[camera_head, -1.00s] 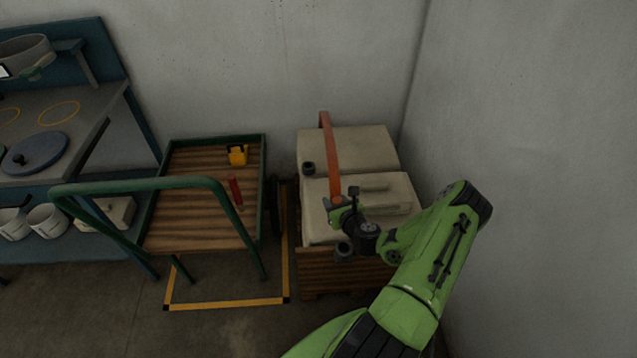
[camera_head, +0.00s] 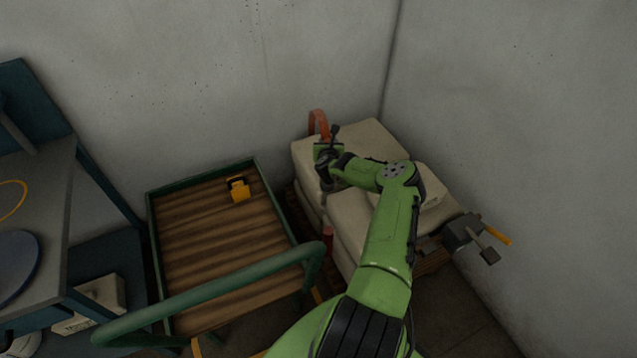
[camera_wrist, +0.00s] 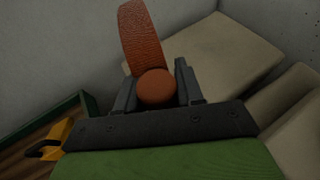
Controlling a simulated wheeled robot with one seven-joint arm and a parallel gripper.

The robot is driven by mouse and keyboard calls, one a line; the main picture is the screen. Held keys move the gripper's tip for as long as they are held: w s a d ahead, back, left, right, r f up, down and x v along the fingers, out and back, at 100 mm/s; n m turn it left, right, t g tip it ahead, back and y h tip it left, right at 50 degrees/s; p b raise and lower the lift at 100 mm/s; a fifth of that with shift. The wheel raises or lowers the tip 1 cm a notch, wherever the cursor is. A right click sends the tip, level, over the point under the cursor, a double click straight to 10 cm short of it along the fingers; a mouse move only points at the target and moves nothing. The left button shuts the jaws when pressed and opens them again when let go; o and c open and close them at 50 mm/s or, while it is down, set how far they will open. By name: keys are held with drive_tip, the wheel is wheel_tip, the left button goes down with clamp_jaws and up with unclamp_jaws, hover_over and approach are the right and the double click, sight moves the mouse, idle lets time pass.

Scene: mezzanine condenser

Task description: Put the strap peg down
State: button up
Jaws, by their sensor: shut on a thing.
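The strap peg (camera_wrist: 155,88) shows in the wrist view as a round orange-brown end between the two fingers. My gripper (camera_wrist: 156,90) is shut on it. The wide orange strap (camera_wrist: 141,35) rises just behind the peg. In the head view the strap (camera_head: 318,122) arches at the back left corner of the pale padded stack, and my gripper (camera_head: 326,160) is just in front of it. The peg is hidden there by my gripper.
The pale stack (camera_head: 372,140) stands in the wall corner. Left of it is a wooden-decked cart (camera_head: 205,230) with a yellow item (camera_head: 238,188) on its deck. A red cylinder (camera_head: 328,238) is near the green handle (camera_head: 220,292). A dark yellow-handled device (camera_head: 462,232) is at right.

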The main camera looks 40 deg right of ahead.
wheel_tip(320, 180, down, 10)
drive_tip(key=b, duration=0.4)
drive_tip(key=shift+b, duration=0.35)
drive_tip(key=shift+s+d, duration=0.1)
drive_tip(key=shift+f, duration=0.2)
drive_tip(key=o, duration=1.1)
drive_tip(key=shift+r, duration=0.1)
